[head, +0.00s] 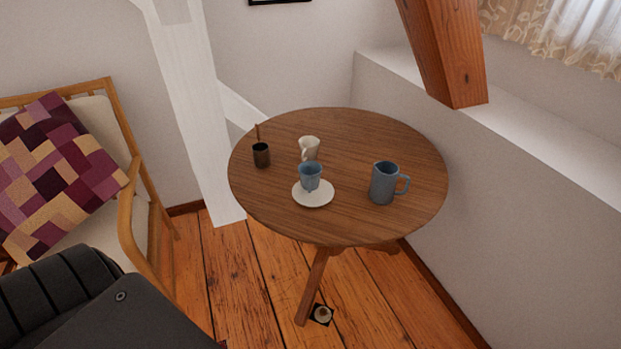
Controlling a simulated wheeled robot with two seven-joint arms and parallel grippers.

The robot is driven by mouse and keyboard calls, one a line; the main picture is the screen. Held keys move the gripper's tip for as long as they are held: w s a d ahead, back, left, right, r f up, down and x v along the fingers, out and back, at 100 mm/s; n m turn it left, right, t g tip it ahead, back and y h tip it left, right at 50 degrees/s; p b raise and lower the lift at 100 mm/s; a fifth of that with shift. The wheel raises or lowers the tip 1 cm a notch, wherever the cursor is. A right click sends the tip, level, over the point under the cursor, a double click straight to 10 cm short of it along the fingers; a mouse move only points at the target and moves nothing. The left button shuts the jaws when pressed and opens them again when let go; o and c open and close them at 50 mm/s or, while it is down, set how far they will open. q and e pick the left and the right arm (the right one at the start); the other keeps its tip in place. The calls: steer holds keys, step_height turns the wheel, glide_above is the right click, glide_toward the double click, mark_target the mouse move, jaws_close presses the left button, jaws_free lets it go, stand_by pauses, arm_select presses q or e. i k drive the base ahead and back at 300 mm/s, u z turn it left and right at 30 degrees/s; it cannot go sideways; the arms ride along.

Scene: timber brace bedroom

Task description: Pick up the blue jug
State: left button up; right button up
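The blue jug (384,184) stands upright on the right part of a round wooden table (345,125). Its handle points to the right. A smaller light-blue cup (311,176) stands on a white saucer (313,199) to the left of the jug, apart from it. Neither of my grippers is in the head view. A dark part at the lower left seems to be mine.
A white cup (309,147) and a dark pot with a thin stick (261,155) stand on the table's left half. A wooden armchair (140,215) with a patchwork cushion is at left. A white post (195,110) and a timber brace (447,50) flank the table.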

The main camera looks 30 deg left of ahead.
mark_target(389, 184)
steer(key=z, duration=2.25)
steer(key=k, duration=1.4)
steer(key=u, duration=2.3)
steer(key=i, duration=0.5)
steer(key=z, duration=0.05)
